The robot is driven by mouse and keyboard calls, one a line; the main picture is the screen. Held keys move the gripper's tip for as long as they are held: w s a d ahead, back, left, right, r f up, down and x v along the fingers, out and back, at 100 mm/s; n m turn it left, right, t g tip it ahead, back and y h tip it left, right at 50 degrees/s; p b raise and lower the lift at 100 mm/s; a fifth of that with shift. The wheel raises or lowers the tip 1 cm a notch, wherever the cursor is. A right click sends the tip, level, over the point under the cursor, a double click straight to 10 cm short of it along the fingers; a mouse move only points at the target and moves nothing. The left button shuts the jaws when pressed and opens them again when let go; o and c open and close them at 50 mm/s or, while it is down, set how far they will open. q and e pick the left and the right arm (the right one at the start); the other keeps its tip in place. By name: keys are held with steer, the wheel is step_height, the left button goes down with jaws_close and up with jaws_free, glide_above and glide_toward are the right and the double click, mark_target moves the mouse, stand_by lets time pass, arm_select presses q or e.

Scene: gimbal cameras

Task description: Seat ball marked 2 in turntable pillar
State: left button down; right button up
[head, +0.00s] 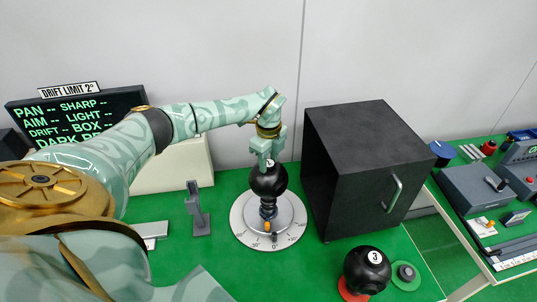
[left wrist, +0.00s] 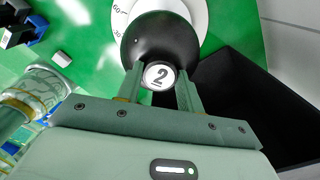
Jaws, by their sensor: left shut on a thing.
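My left gripper (head: 267,150) comes down from above and is shut on the black ball marked 2 (head: 268,183). In the left wrist view the ball (left wrist: 160,38) sits between the fingers, with its white "2" label facing the camera. In the head view the ball is directly over the dark ridged turntable pillar (head: 268,211), which stands on the pale round dial (head: 243,226). The ball's lower side meets the pillar top in the picture; I cannot tell whether they touch or how firmly it sits. My right gripper is out of view.
A black box (head: 345,165) with a handle stands close right of the turntable. A grey stand (head: 198,212) is to the left. A sign (head: 80,115) stands behind my left arm.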

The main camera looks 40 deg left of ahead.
arm_select(q)
steer(key=shift+p, duration=0.35)
stand_by(0.5)
steer(key=shift+f+b, duration=0.6)
steer(key=shift+f, duration=0.4)
steer(key=c, duration=0.8)
jaws_free()
steer(key=shift+c, duration=0.2)
step_height(320, 180, up, 16)
steer(key=shift+r+p, duration=0.2)
steer(key=shift+p, duration=0.25)
